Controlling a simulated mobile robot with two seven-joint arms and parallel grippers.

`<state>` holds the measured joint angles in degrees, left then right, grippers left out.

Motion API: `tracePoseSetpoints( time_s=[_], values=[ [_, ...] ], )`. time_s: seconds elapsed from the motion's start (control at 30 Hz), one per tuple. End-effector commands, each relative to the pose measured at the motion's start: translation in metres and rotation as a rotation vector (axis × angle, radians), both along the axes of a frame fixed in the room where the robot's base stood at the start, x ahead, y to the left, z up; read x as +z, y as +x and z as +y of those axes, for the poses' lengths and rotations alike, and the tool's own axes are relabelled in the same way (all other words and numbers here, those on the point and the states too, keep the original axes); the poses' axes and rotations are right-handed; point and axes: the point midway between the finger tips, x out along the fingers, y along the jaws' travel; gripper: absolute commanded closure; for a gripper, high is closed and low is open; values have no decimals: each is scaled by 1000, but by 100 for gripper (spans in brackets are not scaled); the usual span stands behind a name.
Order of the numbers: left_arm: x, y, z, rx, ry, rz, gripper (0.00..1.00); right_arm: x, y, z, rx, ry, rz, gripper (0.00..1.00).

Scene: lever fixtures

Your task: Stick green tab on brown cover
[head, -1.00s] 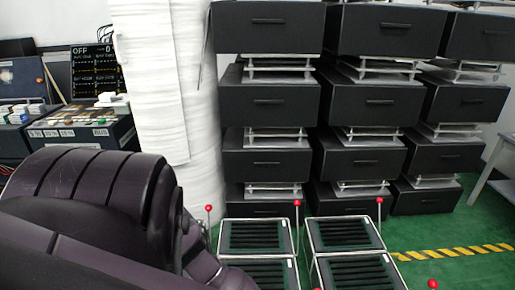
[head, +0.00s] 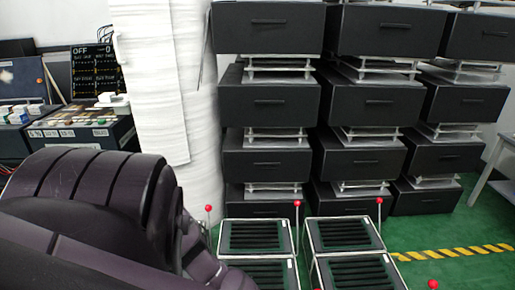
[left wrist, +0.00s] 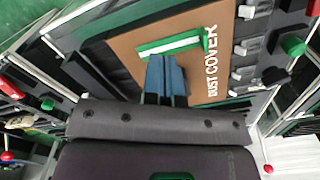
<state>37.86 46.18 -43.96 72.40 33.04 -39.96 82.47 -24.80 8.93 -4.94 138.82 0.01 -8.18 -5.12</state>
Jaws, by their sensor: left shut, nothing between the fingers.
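In the left wrist view, the brown cover (left wrist: 137,46) is a flat brown panel with white "DUST COVER" lettering. The green tab (left wrist: 150,52), a green strip with a white band, lies across the cover beside the lettering. My left gripper (left wrist: 166,60) has blue fingers, shut with nothing between them. Its tips are at the near edge of the tab; I cannot tell whether they touch it. The fingers hide part of the cover. In the head view my left arm fills the lower left and its gripper is out of sight. My right gripper is in neither view.
In the left wrist view, a green knob (left wrist: 293,46) and grey levers (left wrist: 247,47) stand right of the cover, and a red knob (left wrist: 12,88) is at left. In the head view, black slotted trays (head: 342,234) with red-knobbed levers (head: 379,201) stand before stacked black drawers (head: 267,156).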

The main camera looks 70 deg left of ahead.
Motion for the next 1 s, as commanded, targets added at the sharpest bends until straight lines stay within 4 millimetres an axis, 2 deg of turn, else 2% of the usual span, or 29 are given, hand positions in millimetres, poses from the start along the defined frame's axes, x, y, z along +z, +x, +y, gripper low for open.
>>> tracePoseSetpoints(
  time_s=[1.0],
  values=[
    [-19, -3, 0, 0, 0, 4, 100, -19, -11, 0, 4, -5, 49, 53]
  ],
)
